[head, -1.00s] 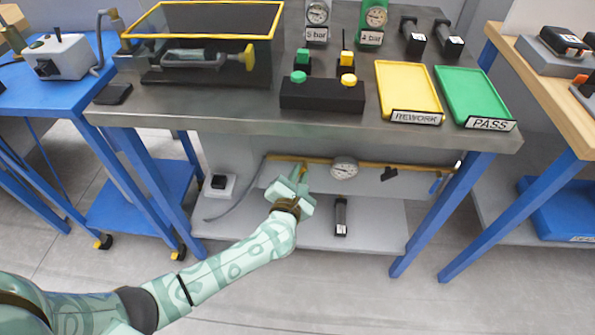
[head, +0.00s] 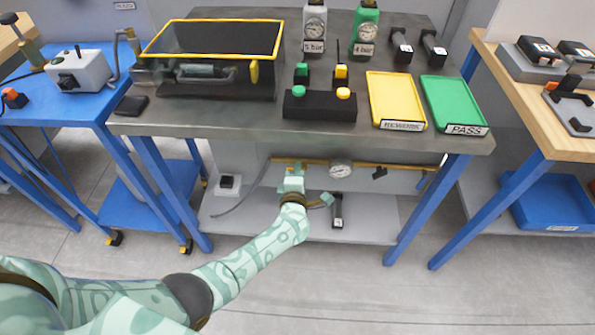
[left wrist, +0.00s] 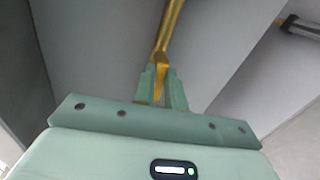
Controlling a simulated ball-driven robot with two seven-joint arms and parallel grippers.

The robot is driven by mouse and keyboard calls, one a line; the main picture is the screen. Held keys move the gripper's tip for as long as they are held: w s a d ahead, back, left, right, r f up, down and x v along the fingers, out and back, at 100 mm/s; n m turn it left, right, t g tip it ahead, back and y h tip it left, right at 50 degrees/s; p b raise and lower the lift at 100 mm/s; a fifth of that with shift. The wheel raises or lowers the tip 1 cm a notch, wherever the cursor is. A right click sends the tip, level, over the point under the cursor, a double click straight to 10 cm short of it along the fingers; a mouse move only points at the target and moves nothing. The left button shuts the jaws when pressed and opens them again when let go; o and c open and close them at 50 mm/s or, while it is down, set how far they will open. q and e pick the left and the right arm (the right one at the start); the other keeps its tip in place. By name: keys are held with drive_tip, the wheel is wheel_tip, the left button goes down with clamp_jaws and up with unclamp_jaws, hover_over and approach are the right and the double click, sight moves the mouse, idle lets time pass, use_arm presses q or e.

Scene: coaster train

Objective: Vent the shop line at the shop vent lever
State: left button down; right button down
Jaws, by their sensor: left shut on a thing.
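The brass pipe (head: 384,166) of the line runs along under the metal bench, with a round gauge (head: 340,170) on it. A yellow lever (left wrist: 164,52), which I take for the shop vent lever, shows in the left wrist view, running down between my fingers. My left gripper (head: 292,174) is at the left part of the pipe, and it also shows in the left wrist view (left wrist: 163,88). It is shut on the lever, whose held end is partly hidden by the fingers. In the head view the gripper mostly covers the lever. My right gripper is not in view.
The bench top (head: 205,124) overhangs the pipe. A grey hose (head: 243,200) lies to the left. Blue bench legs (head: 425,215) stand at the sides.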

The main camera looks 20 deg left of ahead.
use_arm(q)
drive_tip(key=shift+m, duration=0.5)
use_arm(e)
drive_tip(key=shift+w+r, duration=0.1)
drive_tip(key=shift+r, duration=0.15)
use_arm(q)
drive_tip(key=c, duration=1.5)
unclamp_jaws()
